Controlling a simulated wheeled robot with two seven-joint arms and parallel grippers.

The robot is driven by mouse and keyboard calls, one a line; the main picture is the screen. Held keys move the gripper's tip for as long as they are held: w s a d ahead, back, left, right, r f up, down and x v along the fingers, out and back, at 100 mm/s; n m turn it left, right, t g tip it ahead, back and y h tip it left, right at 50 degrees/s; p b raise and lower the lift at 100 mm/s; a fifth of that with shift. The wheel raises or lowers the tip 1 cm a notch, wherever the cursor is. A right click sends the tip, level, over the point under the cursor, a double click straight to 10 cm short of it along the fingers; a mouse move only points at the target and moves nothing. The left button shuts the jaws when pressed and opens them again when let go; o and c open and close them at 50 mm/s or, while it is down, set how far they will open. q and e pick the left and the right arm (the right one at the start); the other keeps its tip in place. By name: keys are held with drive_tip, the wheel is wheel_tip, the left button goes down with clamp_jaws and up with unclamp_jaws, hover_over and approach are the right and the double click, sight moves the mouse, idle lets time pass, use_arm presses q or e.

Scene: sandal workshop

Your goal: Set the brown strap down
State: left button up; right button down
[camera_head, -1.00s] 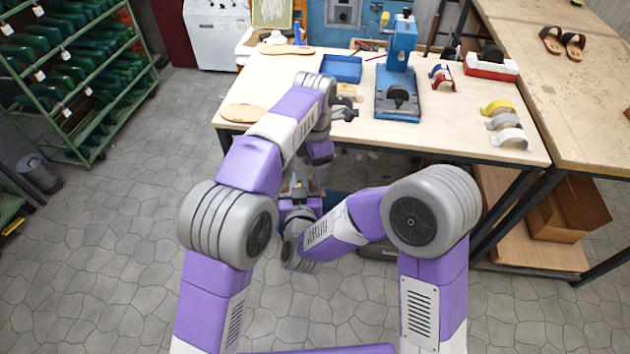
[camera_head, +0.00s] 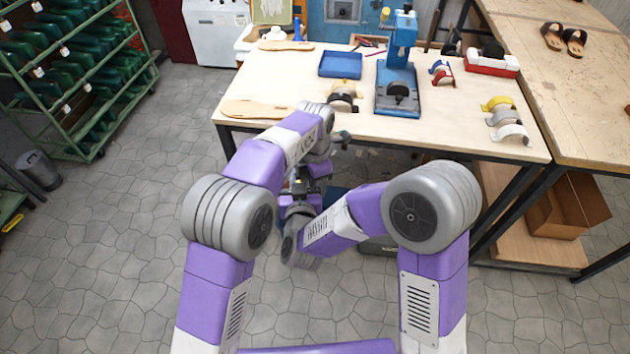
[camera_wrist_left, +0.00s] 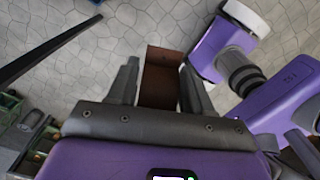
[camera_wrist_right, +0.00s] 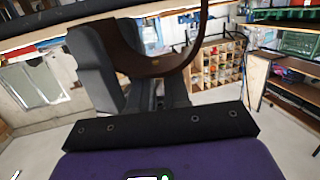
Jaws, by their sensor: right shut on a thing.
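The brown strap (camera_wrist_right: 160,67) shows in the right wrist view as a dark curved band. My right gripper (camera_wrist_right: 138,85) is shut on it. In the head view my right gripper (camera_head: 299,184) is low in front of the workbench, and the strap cannot be made out there. In the left wrist view a flat brown piece (camera_wrist_left: 160,80), which looks like the same strap, shows between the spread fingers of my left gripper (camera_wrist_left: 161,75). Whether those fingers touch it is unclear.
The workbench (camera_head: 460,130) bears a blue tray (camera_head: 340,65), a blue press (camera_head: 398,90), dark and tan straps (camera_head: 343,92), and yellow, grey and white straps (camera_head: 508,125) at right. A tan sole (camera_head: 255,110) lies front left. The bench's front middle is clear.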

use_arm(q)
drive_tip(key=c, duration=0.4)
drive_tip(key=shift+c, duration=1.1)
use_arm(e)
drive_tip(key=c, duration=1.4)
unclamp_jaws()
drive_tip(key=o, duration=0.4)
use_arm(q)
drive_tip(key=shift+a, duration=0.15)
use_arm(e)
drive_tip(key=shift+d, duration=0.15)
